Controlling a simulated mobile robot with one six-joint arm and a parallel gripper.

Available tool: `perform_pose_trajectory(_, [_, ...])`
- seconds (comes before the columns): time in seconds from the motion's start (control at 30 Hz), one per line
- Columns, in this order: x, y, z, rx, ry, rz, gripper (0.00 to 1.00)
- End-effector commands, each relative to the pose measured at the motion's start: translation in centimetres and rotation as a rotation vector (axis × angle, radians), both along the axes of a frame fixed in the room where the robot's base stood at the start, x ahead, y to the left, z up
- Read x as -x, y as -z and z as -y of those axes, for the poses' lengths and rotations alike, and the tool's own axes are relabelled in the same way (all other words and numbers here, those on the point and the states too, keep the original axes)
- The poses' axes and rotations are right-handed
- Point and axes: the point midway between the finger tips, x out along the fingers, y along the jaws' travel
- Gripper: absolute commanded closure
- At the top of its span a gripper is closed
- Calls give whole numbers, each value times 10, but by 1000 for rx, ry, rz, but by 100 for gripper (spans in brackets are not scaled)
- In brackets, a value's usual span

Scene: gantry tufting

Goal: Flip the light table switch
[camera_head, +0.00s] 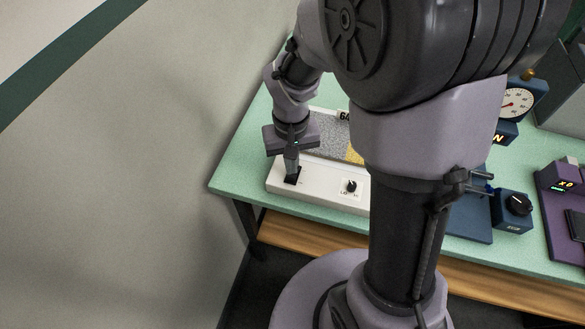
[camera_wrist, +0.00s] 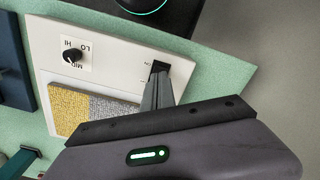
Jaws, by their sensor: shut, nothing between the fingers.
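The light table (camera_head: 325,192) is a white box on the green table, with grey and yellow textured swatches on it. In the wrist view its white panel (camera_wrist: 115,52) carries a black rocker switch (camera_wrist: 160,67) beside small lettering. My gripper (camera_head: 291,177) is shut and empty, pointing down at the switch. In the wrist view my gripper's fingertips (camera_wrist: 158,80) are at the switch and cover part of it. I cannot tell whether they touch it or which way the switch is set.
A black knob (camera_head: 351,186) marked HI, LO and MID is on the same panel; it also shows in the wrist view (camera_wrist: 70,56). A blue box with a knob (camera_head: 515,207), a dial gauge (camera_head: 517,102) and a purple device (camera_head: 562,180) stand to the right. Floor is clear at left.

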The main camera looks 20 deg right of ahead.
Motion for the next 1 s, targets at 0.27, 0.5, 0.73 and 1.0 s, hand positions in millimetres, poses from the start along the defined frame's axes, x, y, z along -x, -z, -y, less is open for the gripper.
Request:
perform_pose_trajectory(0.27, [0, 0, 0, 0, 0, 0, 100])
perform_pose_trajectory(0.5, [0, 2, 0, 0, 0, 0, 100])
perform_pose_trajectory(0.73, [0, 6, 0, 0, 0, 0, 100])
perform_pose_trajectory(1.0, [0, 10, 0, 0, 0, 0, 100])
